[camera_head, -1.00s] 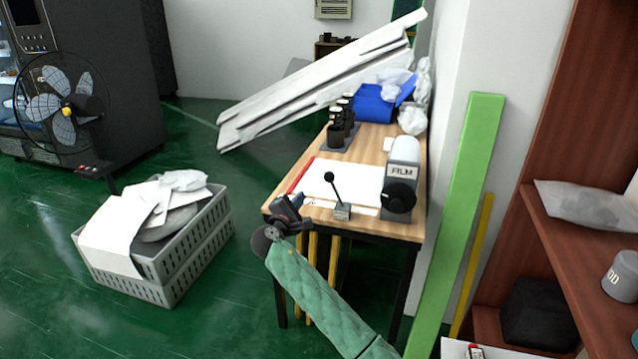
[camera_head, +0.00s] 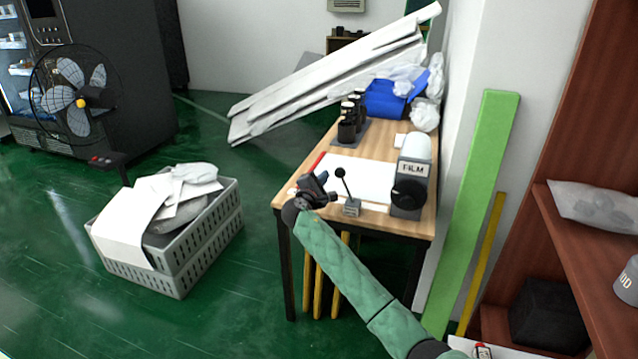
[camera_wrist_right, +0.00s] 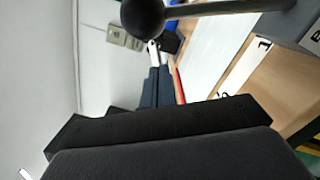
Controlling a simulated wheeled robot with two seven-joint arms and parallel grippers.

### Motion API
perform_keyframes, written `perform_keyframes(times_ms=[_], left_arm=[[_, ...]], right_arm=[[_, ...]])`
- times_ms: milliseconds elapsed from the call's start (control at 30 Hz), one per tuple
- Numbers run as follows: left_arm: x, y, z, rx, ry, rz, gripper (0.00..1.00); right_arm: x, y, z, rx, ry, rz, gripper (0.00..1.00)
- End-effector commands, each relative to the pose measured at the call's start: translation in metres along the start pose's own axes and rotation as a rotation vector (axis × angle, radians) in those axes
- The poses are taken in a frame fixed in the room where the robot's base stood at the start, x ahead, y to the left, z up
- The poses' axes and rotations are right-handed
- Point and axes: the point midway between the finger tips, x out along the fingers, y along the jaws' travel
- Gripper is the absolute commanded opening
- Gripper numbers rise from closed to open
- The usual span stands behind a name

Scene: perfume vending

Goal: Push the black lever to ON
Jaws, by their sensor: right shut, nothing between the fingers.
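The black lever (camera_head: 345,184) stands on a small grey base (camera_head: 351,208) at the front of the wooden table (camera_head: 390,144). Its shaft leans left, with a round black knob on top. My right gripper (camera_head: 322,190) is shut and empty just left of the lever, over the table's front left part. In the right wrist view the knob (camera_wrist_right: 143,16) and shaft (camera_wrist_right: 215,9) cross the top, close beyond the shut fingers (camera_wrist_right: 160,78). I see a gap between knob and fingers there. The ON marking is not readable. My left gripper is not in view.
A film dispenser (camera_head: 411,181) stands right of the lever. White paper (camera_head: 368,177) lies behind it. Dark bottles (camera_head: 347,131) and a blue bin (camera_head: 381,101) are farther back. A grey crate (camera_head: 150,274) sits on the floor to the left.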

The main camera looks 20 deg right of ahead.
Motion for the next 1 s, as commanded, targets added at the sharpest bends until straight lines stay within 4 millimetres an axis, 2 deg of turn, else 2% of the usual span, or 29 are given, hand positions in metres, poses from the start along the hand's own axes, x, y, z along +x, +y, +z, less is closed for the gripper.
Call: perform_keyframes(times_ms=[200,400,600,1000], left_arm=[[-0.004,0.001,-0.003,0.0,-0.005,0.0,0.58],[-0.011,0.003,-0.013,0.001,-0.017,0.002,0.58],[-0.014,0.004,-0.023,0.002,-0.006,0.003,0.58],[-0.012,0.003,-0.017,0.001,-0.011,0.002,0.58]], right_arm=[[-0.008,-0.001,0.02,0.0,0.001,-0.001,0.0],[-0.012,-0.002,0.031,-0.002,0.001,-0.001,0.0],[-0.013,-0.002,0.033,-0.002,0.001,-0.001,0.0],[-0.013,-0.001,0.036,0.026,0.001,-0.004,0.0]])
